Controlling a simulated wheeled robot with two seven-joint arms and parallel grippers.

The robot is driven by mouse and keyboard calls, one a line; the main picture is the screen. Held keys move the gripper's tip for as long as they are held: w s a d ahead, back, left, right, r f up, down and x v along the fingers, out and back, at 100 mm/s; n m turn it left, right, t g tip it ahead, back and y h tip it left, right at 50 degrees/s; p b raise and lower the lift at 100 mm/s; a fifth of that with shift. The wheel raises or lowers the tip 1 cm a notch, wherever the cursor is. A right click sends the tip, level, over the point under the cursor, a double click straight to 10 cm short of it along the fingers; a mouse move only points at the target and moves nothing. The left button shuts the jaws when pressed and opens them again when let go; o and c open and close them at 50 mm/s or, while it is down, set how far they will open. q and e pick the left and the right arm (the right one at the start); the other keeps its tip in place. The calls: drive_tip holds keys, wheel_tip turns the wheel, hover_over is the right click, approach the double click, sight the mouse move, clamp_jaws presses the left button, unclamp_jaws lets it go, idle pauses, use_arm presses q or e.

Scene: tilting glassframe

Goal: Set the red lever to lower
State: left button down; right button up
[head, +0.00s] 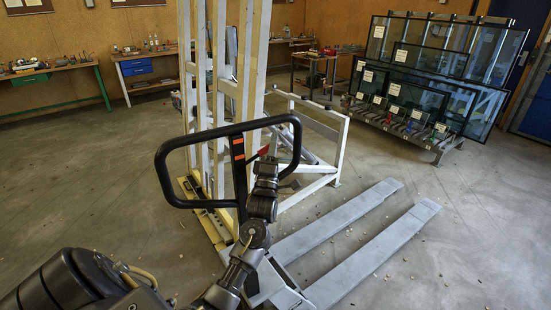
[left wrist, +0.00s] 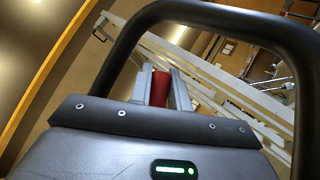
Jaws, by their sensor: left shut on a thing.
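The red lever (left wrist: 160,88) shows between the two grey fingers of my left gripper (left wrist: 161,84) in the left wrist view. The fingers are shut on it. In the head view, a small red part of the lever (head: 262,151) shows inside the black handle loop (head: 165,170) of the pallet truck, and my left gripper (head: 271,150) is beside it, within the loop. The gripper hides much of the lever in the head view. My right gripper is in neither view.
The truck's two grey forks (head: 365,256) stretch to the right over the floor. A tall pale frame (head: 252,60) stands behind the handle. A rack of glass panes (head: 420,92) stands at back right. Workbenches (head: 150,64) line the back wall. Floor at right is mostly clear.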

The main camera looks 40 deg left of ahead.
use_arm(q)
drive_tip(key=shift+r, duration=0.15)
drive_tip(key=c, duration=1.3)
unclamp_jaws()
drive_tip(key=b+v, duration=0.4)
drive_tip(key=v, duration=0.7)
drive_tip(key=shift+w, duration=0.1)
